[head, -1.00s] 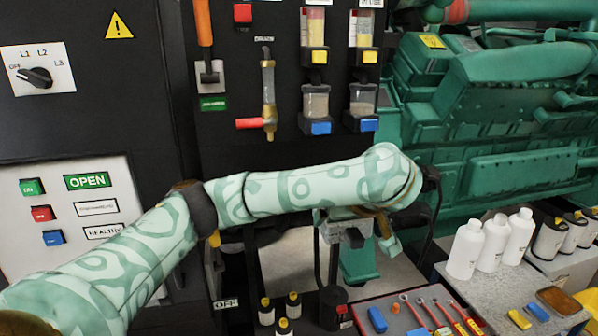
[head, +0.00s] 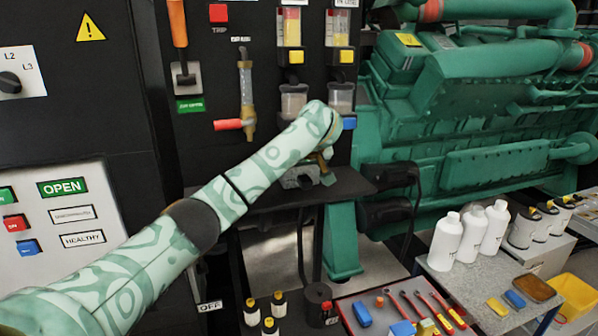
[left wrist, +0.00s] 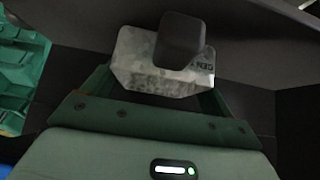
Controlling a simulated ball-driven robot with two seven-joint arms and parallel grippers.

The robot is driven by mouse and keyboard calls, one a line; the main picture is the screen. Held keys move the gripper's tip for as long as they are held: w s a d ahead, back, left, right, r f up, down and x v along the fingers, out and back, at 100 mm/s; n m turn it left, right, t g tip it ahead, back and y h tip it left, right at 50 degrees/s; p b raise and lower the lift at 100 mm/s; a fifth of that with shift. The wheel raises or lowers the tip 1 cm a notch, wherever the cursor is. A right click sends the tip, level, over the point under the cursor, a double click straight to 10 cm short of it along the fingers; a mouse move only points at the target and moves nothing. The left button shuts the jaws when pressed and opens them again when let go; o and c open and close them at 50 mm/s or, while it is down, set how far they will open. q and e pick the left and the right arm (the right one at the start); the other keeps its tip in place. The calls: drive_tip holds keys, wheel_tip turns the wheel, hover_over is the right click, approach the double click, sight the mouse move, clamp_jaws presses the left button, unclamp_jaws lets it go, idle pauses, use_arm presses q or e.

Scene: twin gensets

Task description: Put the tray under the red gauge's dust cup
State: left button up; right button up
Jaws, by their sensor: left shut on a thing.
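My left gripper (head: 322,172) is shut on a grey metal tray (head: 298,179), just above a dark shelf (head: 345,186) under the gauges. The wrist view shows the tray (left wrist: 135,68) between my fingers (left wrist: 160,88), with a dark block (left wrist: 180,40) in front of part of it. Two gauges hang on the black panel, each with a clear dust cup: a left cup (head: 293,98) and a right cup (head: 341,97). My arm partly covers the area below both cups. I cannot tell whether the tray touches the shelf. My right gripper is out of view.
A valve with a red handle (head: 228,125) and an orange lever (head: 177,25) are left of the gauges. A green engine (head: 480,100) fills the right. White bottles (head: 470,238) and a red tool mat (head: 390,318) are lower right.

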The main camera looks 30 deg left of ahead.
use_arm(q)
drive_tip(key=shift+f, duration=0.8)
drive_tip(key=shift+s+d, duration=0.1)
drive_tip(key=o, duration=1)
drive_tip(key=shift+c, duration=0.2)
